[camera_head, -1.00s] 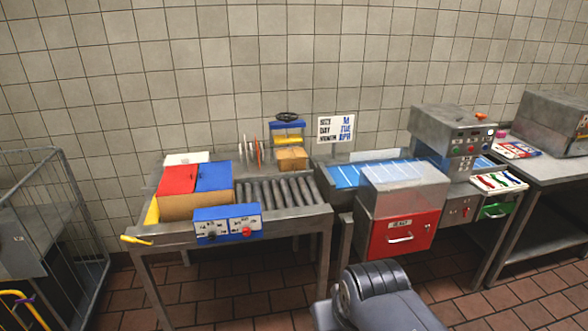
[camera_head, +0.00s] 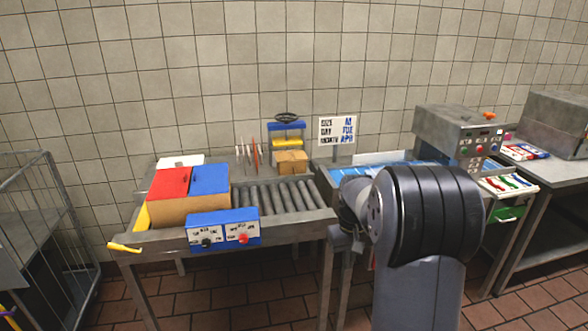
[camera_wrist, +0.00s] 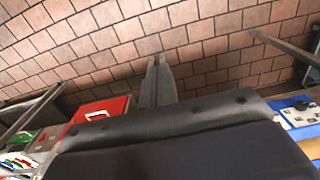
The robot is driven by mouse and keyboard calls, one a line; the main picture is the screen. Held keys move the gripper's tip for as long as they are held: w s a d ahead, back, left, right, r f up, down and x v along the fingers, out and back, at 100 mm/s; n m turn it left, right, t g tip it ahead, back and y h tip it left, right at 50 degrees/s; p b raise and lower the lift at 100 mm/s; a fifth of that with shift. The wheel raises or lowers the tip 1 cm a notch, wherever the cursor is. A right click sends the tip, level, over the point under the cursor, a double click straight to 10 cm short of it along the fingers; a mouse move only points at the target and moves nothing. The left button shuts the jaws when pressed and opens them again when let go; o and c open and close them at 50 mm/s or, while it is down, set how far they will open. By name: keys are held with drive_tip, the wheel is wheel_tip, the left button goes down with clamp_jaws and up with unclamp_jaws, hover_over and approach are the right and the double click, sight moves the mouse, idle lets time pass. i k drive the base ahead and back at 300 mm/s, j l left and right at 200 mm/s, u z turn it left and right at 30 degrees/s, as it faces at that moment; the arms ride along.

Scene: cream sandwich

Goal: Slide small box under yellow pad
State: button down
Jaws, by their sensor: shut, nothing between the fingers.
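The small box (camera_head: 292,162), brown cardboard, stands at the back end of the roller table. The yellow pad (camera_head: 287,143) is just above and behind it, below a blue block with a black handwheel. I cannot tell how far the box reaches under the pad. My gripper (camera_wrist: 156,62) is shut and empty, pointing over the brick-tiled floor in the wrist view. It is away from the box and pad, which are not in the wrist view. In the head view my arm hides the gripper.
Rollers (camera_head: 285,196) lead to the box. Left of them stands a larger carton with red (camera_head: 170,182) and blue flaps. A blue switch box (camera_head: 224,230) is at the table's front edge. A date sign (camera_head: 337,131) stands behind. A wire cage (camera_head: 45,225) stands at far left.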

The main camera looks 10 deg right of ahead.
sight(294, 162)
drive_tip(key=i, duration=2.05)
drive_tip(key=l, duration=0.1)
